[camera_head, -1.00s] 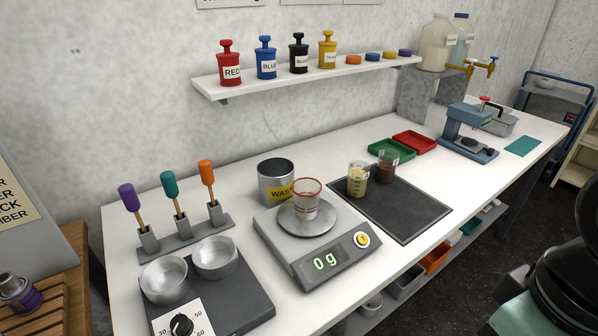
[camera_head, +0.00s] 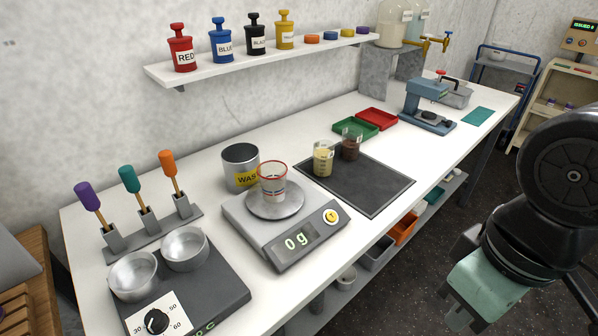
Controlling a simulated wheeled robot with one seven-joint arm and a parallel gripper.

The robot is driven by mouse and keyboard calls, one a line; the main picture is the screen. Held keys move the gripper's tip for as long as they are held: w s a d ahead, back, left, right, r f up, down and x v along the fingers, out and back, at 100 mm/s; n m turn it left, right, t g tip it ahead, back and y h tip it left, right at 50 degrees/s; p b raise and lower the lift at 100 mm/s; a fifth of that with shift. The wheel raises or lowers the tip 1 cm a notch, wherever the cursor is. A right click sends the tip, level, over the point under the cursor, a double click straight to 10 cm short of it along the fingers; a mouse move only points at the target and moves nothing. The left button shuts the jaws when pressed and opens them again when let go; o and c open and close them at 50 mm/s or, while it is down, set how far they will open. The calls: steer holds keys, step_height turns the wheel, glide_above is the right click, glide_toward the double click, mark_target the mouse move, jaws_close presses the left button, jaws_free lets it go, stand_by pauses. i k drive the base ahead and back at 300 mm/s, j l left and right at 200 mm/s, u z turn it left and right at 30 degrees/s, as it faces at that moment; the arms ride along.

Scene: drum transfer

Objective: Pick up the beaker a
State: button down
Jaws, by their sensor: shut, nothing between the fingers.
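Three beakers stand on the white bench. A clear beaker with a red rim (camera_head: 273,183) stands upright on the pan of the scale (camera_head: 240,222), whose display reads 0 g. A beaker with yellowish contents (camera_head: 323,160) and a beaker with dark brown contents (camera_head: 351,146) stand close together at the back left of the dark mat (camera_head: 372,194). I cannot read which one is beaker a. My gripper (camera_head: 463,318), with a pale green body, is low at the right, off the bench's front edge. It is shut and empty, well apart from the beakers.
A waste can (camera_head: 240,158) stands behind the scale. A hotplate (camera_head: 215,285) with two metal bowls is at front left, before a rack of colored-handled tools (camera_head: 150,236). Green (camera_head: 355,132) and red (camera_head: 377,117) trays lie behind the mat. The mat's front right is clear.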

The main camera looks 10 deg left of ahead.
mark_target(323, 154)
steer(key=i+j+u, duration=0.1)
steer(key=i+u, duration=0.15)
steer(key=i, duration=0.2)
steer(key=i+u, duration=0.3)
steer(key=i, duration=0.1)
